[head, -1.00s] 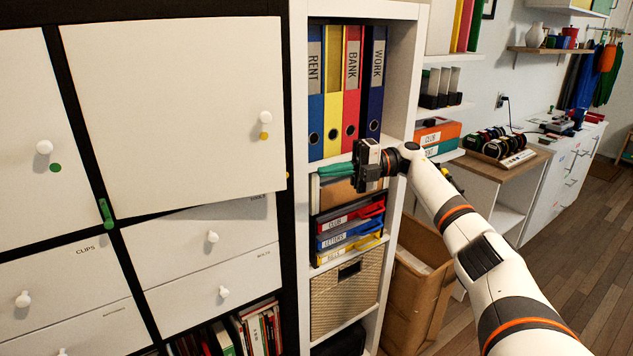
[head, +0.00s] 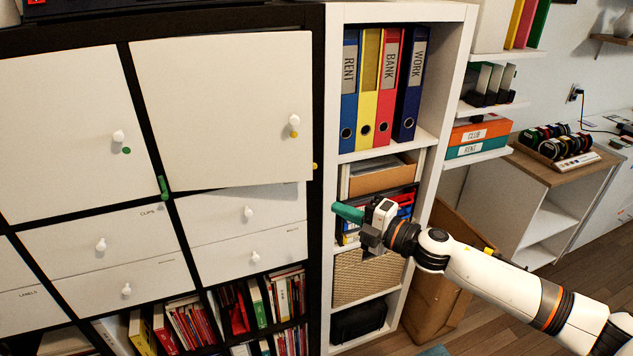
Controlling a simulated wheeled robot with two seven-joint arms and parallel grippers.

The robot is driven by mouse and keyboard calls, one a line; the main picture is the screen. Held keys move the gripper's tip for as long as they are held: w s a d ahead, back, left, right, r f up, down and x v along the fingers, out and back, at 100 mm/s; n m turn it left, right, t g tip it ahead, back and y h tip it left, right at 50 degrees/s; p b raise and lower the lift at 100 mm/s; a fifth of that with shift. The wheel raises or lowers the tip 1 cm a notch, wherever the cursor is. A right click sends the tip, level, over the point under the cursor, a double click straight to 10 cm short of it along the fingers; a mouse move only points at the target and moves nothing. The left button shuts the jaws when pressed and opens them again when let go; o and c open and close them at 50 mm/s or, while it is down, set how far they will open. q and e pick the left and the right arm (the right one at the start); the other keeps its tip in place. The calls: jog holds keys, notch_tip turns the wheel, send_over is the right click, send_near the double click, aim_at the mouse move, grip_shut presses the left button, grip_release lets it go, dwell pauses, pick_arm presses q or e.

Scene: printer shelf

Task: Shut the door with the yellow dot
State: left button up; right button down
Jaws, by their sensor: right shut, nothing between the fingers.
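The white door with the yellow dot (head: 225,110) is at the upper right of the black-framed cabinet. Its white knob and yellow dot (head: 294,133) are near its right edge. It appears slightly ajar, its right side standing out over the frame and a dark wedge showing under its lower left edge. My right gripper (head: 340,211) is shut and empty, its teal fingers pointing left. It is in front of the white shelf, below and right of the door, apart from it. My left gripper is not in view.
A white door with a green dot (head: 70,135) is to the left. White drawers (head: 248,235) are below. The white shelf (head: 325,270) with binders and trays stands right of the cabinet. A cardboard box (head: 425,300) stands on the floor behind my right arm.

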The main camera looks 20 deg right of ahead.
jog(key=shift+w+a+p, duration=0.55)
jog(key=shift+w+a, duration=0.05)
jog(key=shift+w, duration=1.1)
jog(key=shift+w+a+p, duration=0.5)
jog(key=shift+w+a, duration=0.1)
jog(key=shift+w, duration=1.15)
jog(key=shift+w+a+p, duration=0.55)
jog(key=shift+w+a, duration=0.05)
jog(key=shift+w, duration=1.1)
